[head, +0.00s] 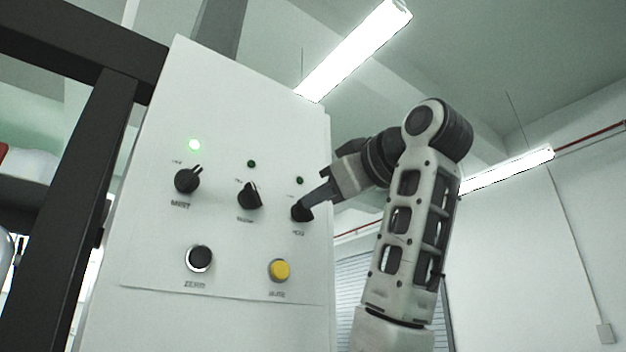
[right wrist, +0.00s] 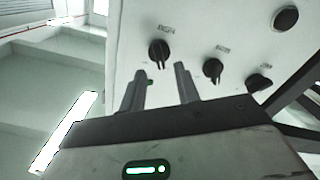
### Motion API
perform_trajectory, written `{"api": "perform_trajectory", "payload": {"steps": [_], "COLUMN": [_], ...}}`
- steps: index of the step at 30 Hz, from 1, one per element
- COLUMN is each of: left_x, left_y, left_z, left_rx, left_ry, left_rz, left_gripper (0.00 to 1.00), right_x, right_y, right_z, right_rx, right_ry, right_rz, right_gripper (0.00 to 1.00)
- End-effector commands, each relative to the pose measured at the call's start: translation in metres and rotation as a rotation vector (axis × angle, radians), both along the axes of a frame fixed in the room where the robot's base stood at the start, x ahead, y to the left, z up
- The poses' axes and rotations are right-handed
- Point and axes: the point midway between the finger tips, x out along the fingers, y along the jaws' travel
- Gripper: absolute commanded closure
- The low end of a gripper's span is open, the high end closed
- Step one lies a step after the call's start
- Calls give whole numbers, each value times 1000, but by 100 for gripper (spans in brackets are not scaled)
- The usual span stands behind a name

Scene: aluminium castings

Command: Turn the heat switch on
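The white control panel (head: 225,120) carries three black rotary knobs in a row: a left knob (head: 187,181) labelled MIST, a middle knob (head: 249,196) and a right knob (head: 302,211). I cannot read for sure which label says heat. My right gripper (head: 314,201) is at the right knob. In the right wrist view its fingers (right wrist: 160,72) are apart, with that knob (right wrist: 159,52) seen between their tips; contact is unclear. My left gripper is out of view.
A black button (head: 199,258) and a yellow button (head: 279,270) sit below the knobs. A dark metal frame (head: 100,150) stands left of the panel. The space right of the panel is open around my right arm.

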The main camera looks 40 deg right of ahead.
Motion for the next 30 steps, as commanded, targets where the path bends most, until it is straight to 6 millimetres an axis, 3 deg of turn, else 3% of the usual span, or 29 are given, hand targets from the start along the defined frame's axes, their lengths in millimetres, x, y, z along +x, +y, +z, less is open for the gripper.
{"api": "perform_trajectory", "payload": {"steps": [3, 7, 18, 21, 22, 30], "left_x": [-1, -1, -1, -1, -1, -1], "left_y": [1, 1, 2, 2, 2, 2], "left_z": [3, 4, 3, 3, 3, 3], "left_rx": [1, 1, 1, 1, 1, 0], "left_ry": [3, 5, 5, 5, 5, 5], "left_rz": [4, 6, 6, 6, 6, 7], "left_gripper": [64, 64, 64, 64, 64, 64], "right_x": [19, 31, 35, 35, 35, 35], "right_y": [-2, -3, -4, -4, -4, -4], "right_z": [0, -1, -2, -2, -2, -2], "right_rx": [0, 0, 0, 0, 0, 8], "right_ry": [4, 2, 0, 0, 0, 0], "right_rz": [0, 0, 0, 0, 0, 1], "right_gripper": [68, 68, 68, 96, 100, 100]}}
